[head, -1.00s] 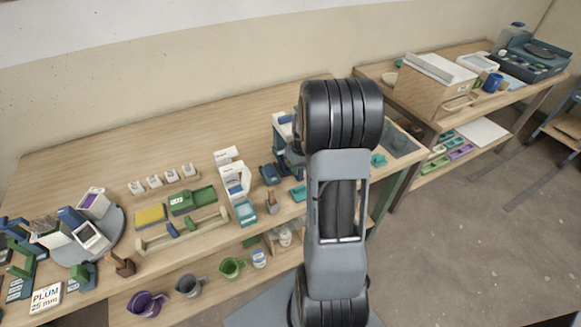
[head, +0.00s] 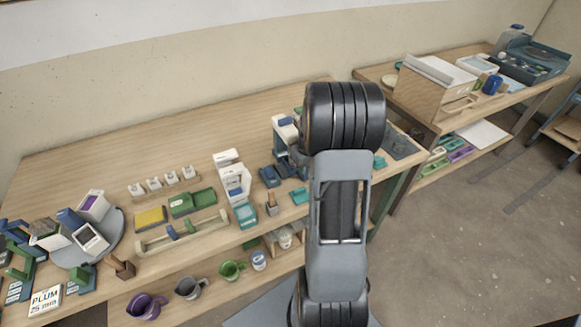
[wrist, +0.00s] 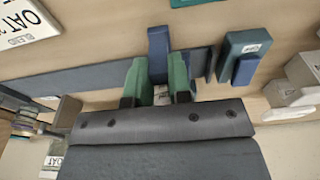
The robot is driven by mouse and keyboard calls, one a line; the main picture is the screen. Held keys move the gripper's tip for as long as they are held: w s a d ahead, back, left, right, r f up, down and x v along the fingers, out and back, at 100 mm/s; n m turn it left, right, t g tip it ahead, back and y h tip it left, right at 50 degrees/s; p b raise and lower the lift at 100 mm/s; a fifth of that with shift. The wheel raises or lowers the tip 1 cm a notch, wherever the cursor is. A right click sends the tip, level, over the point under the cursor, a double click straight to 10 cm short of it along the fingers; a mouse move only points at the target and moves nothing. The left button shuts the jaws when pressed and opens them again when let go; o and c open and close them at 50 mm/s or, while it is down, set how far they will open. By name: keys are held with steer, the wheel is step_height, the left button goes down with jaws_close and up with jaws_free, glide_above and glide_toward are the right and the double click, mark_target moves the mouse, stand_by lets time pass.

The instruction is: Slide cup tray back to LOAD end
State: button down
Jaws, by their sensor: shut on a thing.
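In the wrist view my gripper (wrist: 160,88) has its two green fingers closed on a blue upright handle (wrist: 158,44). A long dark blue strip (wrist: 85,84) runs crosswise beside the fingers. A small white label shows low between the fingers, too small to read. I cannot tell the cup tray's outline or a LOAD mark; the handle may belong to the tray. In the head view my arm hides my gripper and whatever it holds. A blue and white device (head: 284,128) shows just left of my arm, partly covered.
In the wrist view a dark teal block with a blue front (wrist: 244,52) stands close right, pale blocks (wrist: 292,90) beyond it. A white OAT card (wrist: 28,22) lies upper left.

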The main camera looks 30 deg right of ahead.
steer(key=shift+s+d, duration=0.2)
steer(key=shift+d, duration=1.35)
steer(key=shift+s+d, duration=0.15)
steer(key=shift+d, duration=1.35)
steer(key=shift+s+d, duration=0.2)
steer(key=shift+d, duration=1.35)
steer(key=shift+s+d, duration=0.15)
steer(key=shift+d, duration=1.05)
steer(key=shift+s+d, duration=0.2)
steer(key=shift+d, duration=0.95)
steer(key=shift+s+d, duration=0.15)
steer(key=shift+d, duration=1.05)
steer(key=shift+s+d+p, duration=0.15)
steer(key=shift+d, duration=0.8)
steer(key=shift+s+d+p, duration=0.1)
steer(key=shift+d+p, duration=0.05)
steer(key=shift+d, duration=0.8)
steer(key=shift+s+d+p, duration=0.2)
steer(key=shift+d+p, duration=0.15)
steer(key=shift+d, duration=1.15)
steer(key=shift+s+d+p, duration=0.25)
steer(key=shift+d+p, duration=0.05)
steer(key=shift+d, duration=1.25)
steer(key=shift+s+d+p, duration=0.2)
steer(key=shift+d+p, duration=0.15)
steer(key=shift+d, duration=1.15)
steer(key=c, duration=1.1)
jaws_free()
steer(key=shift+r, duration=0.1)
